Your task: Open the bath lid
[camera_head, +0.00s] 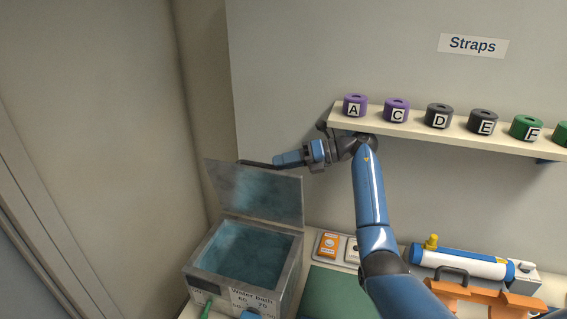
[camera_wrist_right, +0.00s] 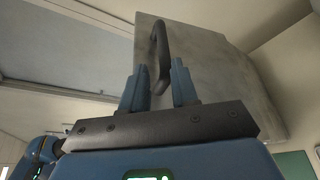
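The water bath (camera_head: 290,282) is a grey metal box with blue water inside, at the lower left of the head view. Its lid (camera_head: 262,198) stands raised, about upright, at the back of the box. My right gripper (camera_head: 262,164) is at the lid's upper edge. In the right wrist view the lid (camera_wrist_right: 215,75) fills the middle, with its dark curved handle (camera_wrist_right: 158,45). There my right gripper (camera_wrist_right: 160,88) has its fingers apart, one either side of the handle's lower end, with gaps showing.
A shelf (camera_head: 460,133) with several labelled strap rolls hangs on the wall at right. On the counter are an orange-and-white packet (camera_head: 328,246), a green mat (camera_head: 335,290), a blue-and-white cylinder (camera_head: 460,262) and an orange case (camera_head: 480,297). A wall stands close left of the bath.

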